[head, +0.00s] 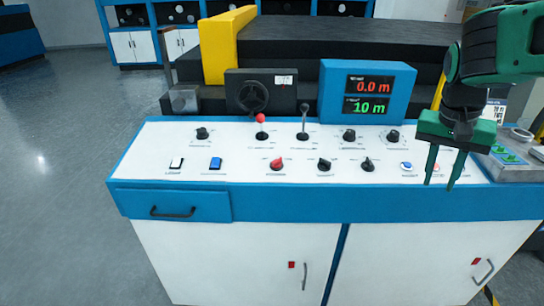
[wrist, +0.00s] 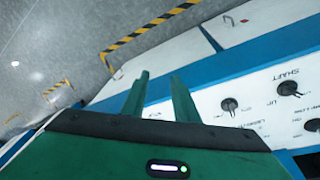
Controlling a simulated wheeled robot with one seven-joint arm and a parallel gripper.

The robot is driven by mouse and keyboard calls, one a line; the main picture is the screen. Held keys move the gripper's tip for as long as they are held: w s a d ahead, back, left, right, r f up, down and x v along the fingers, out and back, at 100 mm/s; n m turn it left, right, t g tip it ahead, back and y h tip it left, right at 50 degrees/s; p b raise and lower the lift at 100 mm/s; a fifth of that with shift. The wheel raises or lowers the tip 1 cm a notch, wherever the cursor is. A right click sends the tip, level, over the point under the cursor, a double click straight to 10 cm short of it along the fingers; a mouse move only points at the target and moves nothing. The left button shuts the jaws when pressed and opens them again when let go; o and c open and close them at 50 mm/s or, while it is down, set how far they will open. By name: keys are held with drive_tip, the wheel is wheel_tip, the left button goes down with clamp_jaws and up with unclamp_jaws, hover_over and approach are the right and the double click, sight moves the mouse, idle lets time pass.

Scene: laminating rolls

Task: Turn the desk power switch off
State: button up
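The white control desk top (head: 235,140) carries several knobs and switches. A red rotary knob (head: 276,163) sits in the front row, left of two black knobs; its label is too small to read surely. A white rocker (head: 177,163) and a blue rocker (head: 215,163) are further left. I cannot tell for certain which control is the desk power switch. My gripper (head: 444,182) is open and empty, fingers down, over the right end of the desk, well right of the red knob. It also shows in the wrist view (wrist: 161,77), with black knobs (wrist: 228,104) to its right.
Two upright levers, one with a red ball (head: 260,119), and a blue display box (head: 366,93) stand toward the back. A black handwheel (head: 253,94) is behind them. A grey box with green buttons (head: 514,158) is at the right. Bare desk surface lies between the control rows.

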drive_tip(key=w+a+r+t, duration=0.1)
drive_tip(key=w+a+r, duration=0.1)
drive_tip(key=w+a, duration=0.65)
drive_tip(key=m+t, duration=0.2)
approach(277, 159)
drive_tip(key=x, duration=0.8)
drive_tip(key=shift+f, duration=0.1)
